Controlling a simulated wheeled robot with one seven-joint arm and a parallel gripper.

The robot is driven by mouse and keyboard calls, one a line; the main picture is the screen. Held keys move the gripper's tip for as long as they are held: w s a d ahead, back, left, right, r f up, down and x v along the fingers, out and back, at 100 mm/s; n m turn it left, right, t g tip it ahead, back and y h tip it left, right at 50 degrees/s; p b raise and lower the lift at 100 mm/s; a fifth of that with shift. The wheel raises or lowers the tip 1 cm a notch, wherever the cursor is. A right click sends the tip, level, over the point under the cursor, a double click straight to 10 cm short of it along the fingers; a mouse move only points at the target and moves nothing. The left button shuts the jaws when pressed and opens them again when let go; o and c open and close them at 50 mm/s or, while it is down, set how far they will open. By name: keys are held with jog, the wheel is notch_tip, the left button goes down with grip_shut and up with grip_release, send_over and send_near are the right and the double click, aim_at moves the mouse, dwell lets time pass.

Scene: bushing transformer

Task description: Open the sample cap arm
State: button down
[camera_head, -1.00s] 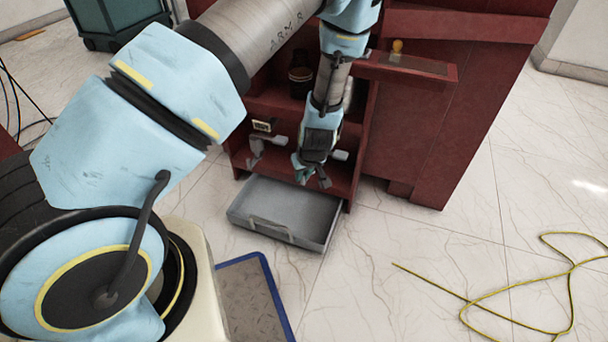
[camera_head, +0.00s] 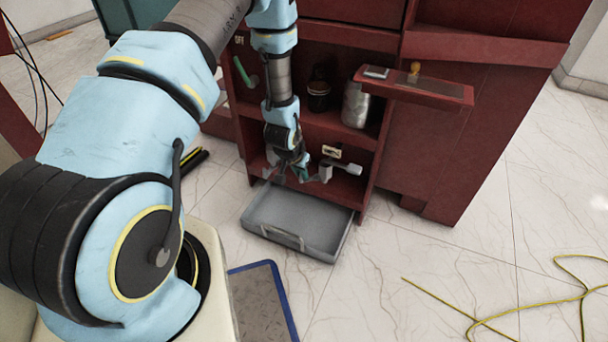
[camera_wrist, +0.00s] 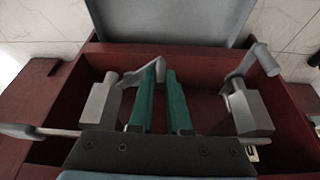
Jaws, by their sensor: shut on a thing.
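Two grey cap fittings with bent arms sit in a red cabinet's low compartment. In the wrist view, one fitting (camera_wrist: 100,101) is on the left. Its cap arm (camera_wrist: 141,76) reaches to the tips of my gripper's green fingers (camera_wrist: 164,72). My gripper is shut on that arm's end, though the exact contact is hard to see. The other fitting (camera_wrist: 249,108) is on the right, with its arm (camera_wrist: 262,56) clear of the fingers. In the head view, my gripper (camera_head: 299,173) is left of the visible fitting (camera_head: 335,166); the other is mostly hidden behind my gripper.
A grey tray (camera_head: 297,243) juts out below the compartment. A dark bottle (camera_head: 318,92) and a metal canister (camera_head: 355,106) stand on the shelf above. A red ledge (camera_head: 425,88) sticks out at right. A yellow cable (camera_head: 440,297) lies on the otherwise open floor at right.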

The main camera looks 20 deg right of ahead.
jog(key=shift+w+d, duration=0.1)
jog(key=shift+w, duration=0.55)
jog(key=c, duration=0.9)
grip_release()
jog(key=shift+o, duration=0.2)
jog(key=p+v, duration=0.3)
jog(key=v, duration=0.7)
jog(key=shift+r, duration=0.4)
